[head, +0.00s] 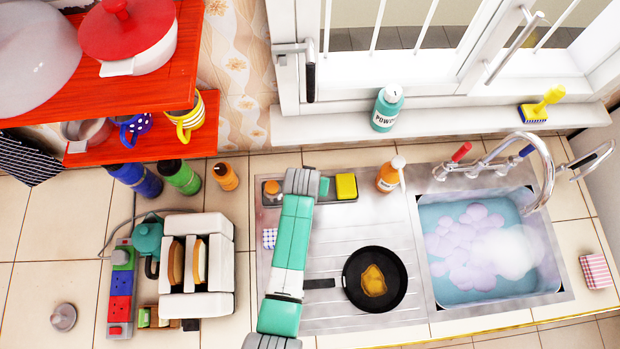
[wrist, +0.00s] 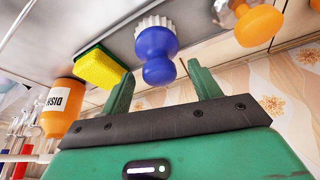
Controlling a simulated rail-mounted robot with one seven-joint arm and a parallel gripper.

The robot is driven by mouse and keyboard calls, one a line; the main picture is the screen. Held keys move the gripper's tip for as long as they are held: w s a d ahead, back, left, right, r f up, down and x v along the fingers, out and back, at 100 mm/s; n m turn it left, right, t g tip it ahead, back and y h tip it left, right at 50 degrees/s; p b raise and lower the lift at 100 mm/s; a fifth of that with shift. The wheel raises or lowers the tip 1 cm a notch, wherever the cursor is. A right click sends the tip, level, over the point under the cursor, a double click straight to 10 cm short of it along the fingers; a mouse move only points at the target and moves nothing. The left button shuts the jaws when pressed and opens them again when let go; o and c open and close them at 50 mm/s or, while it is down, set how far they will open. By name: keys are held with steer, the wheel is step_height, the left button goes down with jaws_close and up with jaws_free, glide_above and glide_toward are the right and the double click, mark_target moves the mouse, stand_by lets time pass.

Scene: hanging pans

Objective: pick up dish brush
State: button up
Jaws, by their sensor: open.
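A dish brush with a round blue knob handle and white bristles (wrist: 157,52) shows in the wrist view, in the grey tray behind the sink's drainboard. In the head view my arm hides it. My gripper (wrist: 160,72) is open, with one green finger on each side of the knob in the wrist picture. I cannot tell whether the knob is between the fingers in depth or just beyond them. A similar orange-handled brush (wrist: 258,24) is to the right in the wrist view; it also shows at the tray's left end in the head view (head: 272,187).
A yellow sponge (head: 346,186) lies beside the gripper in the tray. An orange soap bottle (head: 387,178) stands right of the tray. A pan (head: 374,280) with an egg lies on the drainboard. A yellow scrub brush (head: 543,104) and teal bottle (head: 387,107) stand on the windowsill.

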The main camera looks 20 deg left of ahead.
steer(key=shift+x, duration=0.95)
steer(key=c, duration=1.1)
step_height(320, 180, up, 10)
steer(key=shift+r, duration=0.1)
steer(key=shift+o, duration=0.8)
steer(key=shift+d+p, duration=0.15)
steer(key=shift+p, duration=0.15)
